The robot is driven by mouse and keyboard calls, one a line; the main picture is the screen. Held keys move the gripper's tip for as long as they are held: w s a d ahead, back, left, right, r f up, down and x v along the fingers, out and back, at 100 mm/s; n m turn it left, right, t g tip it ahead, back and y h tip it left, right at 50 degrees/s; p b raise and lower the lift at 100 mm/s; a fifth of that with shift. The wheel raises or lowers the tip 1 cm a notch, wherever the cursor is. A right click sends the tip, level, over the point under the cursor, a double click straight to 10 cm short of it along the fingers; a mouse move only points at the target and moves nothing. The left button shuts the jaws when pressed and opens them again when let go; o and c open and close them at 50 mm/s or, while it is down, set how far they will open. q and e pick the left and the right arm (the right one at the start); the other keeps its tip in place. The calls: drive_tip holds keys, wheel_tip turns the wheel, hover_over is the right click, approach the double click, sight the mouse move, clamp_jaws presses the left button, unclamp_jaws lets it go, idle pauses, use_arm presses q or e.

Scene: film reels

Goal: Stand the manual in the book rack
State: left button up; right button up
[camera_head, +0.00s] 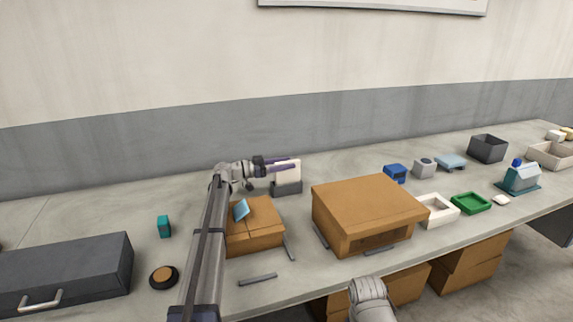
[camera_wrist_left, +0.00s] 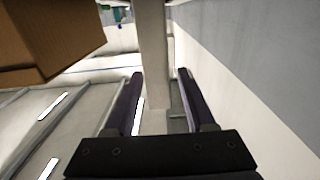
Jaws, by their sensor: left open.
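The cream manual (camera_head: 287,174) stands upright in the small dark grey book rack (camera_head: 287,188) against the back of the table. My left gripper (camera_head: 294,164) is at the manual's upper part, its purple fingers pointing right. In the left wrist view the manual (camera_wrist_left: 153,50) shows as a pale upright strip between the two open fingers (camera_wrist_left: 163,75); contact cannot be told. The rack is partly seen low in the head view, and the gripper covers part of the manual.
A cardboard box (camera_head: 255,238) with a blue item (camera_head: 241,209) stands in front of the rack. A larger cardboard box (camera_head: 368,206) is to the right. A teal block (camera_head: 164,226) and grey drawer unit (camera_head: 65,277) are left. Trays and small items stand further right.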

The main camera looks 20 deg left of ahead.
use_arm(q)
drive_tip(key=v, duration=1.1)
drive_tip(key=shift+a, duration=0.15)
drive_tip(key=shift+s+r, duration=0.1)
drive_tip(key=shift+s, duration=0.05)
